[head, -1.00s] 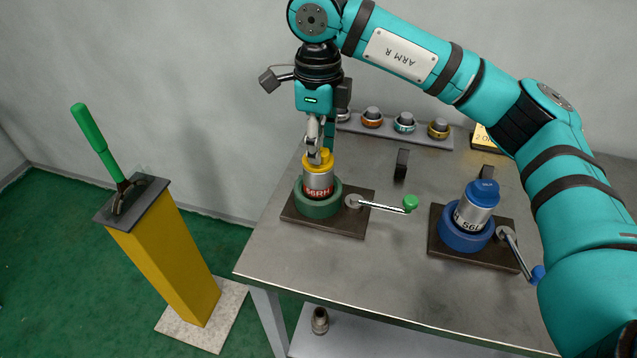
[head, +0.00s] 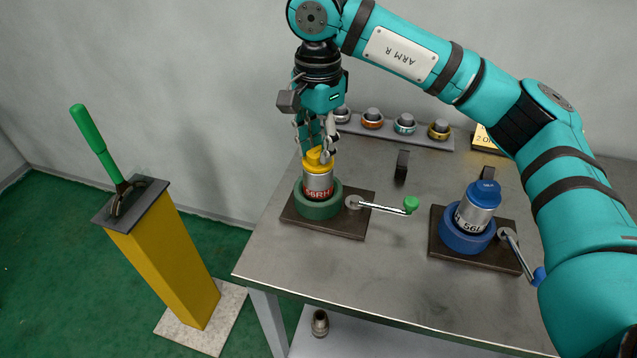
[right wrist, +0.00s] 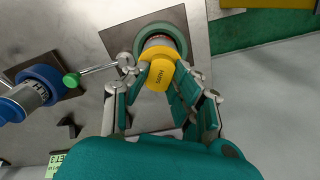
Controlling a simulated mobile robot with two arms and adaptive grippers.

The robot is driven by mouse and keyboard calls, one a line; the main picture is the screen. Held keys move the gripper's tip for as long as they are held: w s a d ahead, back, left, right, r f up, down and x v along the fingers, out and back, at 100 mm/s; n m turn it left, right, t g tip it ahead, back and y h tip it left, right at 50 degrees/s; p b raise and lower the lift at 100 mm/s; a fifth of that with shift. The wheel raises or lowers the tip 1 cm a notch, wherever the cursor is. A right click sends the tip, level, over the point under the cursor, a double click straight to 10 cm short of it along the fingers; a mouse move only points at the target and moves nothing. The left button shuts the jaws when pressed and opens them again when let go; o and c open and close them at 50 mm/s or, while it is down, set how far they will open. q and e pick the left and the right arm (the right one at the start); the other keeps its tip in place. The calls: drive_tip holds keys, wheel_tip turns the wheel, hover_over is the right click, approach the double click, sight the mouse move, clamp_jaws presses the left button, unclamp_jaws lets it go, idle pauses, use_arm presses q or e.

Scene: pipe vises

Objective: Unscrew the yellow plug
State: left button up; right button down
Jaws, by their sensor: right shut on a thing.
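The yellow plug (head: 318,160) sits on top of a silver pipe piece (head: 318,185) with red lettering. That piece stands upright in the green ring-shaped vise (head: 318,203) on a dark base plate. My right gripper (head: 319,152) comes down from above and is shut on the yellow plug. In the right wrist view the plug (right wrist: 159,78) shows between the two fingers. The fingers partly hide the plug's top in the head view. My left gripper is in neither view.
A blue vise (head: 466,238) holds a blue-capped pipe piece (head: 478,208) to the right. Cranks with green (head: 411,204) and blue handles project nearby. A rack of coloured rings (head: 405,133) lies behind. A yellow pedestal (head: 165,258) with a green-handled lever stands left, off the table.

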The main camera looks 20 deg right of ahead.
drive_tip(key=n, duration=0.6)
drive_tip(key=shift+n, duration=0.4)
drive_tip(key=c, duration=1.2)
unclamp_jaws()
drive_tip(key=shift+w, duration=0.1)
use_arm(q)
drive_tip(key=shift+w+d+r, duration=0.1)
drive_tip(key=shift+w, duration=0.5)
use_arm(e)
drive_tip(key=shift+o, duration=0.2)
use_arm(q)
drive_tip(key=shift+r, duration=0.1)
use_arm(e)
drive_tip(key=shift+r, duration=0.1)
drive_tip(key=shift+r, duration=0.2)
drive_tip(key=shift+r+p, duration=0.7)
drive_tip(key=shift+r, duration=0.15)
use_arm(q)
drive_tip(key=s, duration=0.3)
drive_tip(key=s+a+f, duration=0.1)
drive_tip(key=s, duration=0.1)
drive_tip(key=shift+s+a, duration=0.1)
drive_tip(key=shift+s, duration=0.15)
